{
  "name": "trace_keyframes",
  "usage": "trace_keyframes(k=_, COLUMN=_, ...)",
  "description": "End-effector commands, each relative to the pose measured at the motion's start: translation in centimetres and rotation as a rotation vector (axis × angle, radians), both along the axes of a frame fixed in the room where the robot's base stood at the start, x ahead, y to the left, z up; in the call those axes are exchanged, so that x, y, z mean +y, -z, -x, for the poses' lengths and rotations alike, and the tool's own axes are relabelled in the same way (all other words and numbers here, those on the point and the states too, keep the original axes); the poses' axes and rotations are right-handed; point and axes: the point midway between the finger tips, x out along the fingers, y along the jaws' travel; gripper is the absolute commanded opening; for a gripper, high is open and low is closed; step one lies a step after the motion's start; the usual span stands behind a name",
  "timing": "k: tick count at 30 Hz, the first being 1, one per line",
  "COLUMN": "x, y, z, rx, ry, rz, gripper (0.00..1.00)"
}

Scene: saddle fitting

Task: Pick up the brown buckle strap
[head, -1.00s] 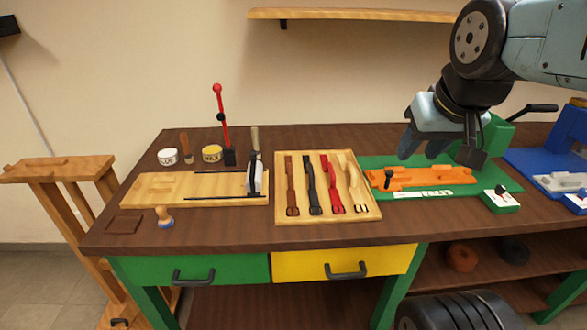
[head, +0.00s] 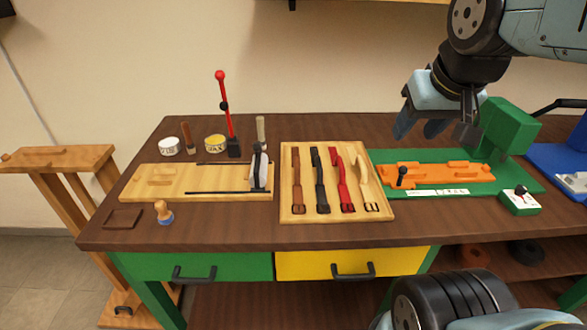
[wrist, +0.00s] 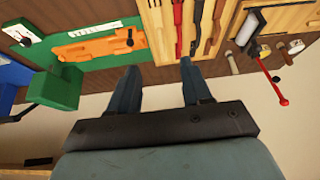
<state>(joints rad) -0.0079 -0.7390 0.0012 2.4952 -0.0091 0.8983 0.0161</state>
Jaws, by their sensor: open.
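The brown buckle strap (head: 297,182) lies in the light wooden tray (head: 286,218), as the leftmost of the straps there. It also shows in the wrist view (wrist: 218,22), partly cut off by the top edge. My gripper (head: 421,130) is open and empty, above the bench near the green mat, to the right of the tray. In the wrist view its two fingers (wrist: 158,85) are spread apart with nothing between them.
Black (head: 320,182), red (head: 343,180) and cream (head: 365,185) straps share the tray. An orange fixture (head: 430,175) on a green mat and a green block (head: 508,130) are right.

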Motion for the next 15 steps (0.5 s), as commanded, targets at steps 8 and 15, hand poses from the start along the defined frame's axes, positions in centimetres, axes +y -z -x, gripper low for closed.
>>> trace_keyframes(k=8, x=1.1, y=1.2, z=-4.8, rx=0.067, ry=0.027, rz=0.043, gripper=0.49)
trace_keyframes(k=15, x=4.8, y=3.5, z=-10.3, rx=0.106, ry=0.054, rz=0.099, gripper=0.49)
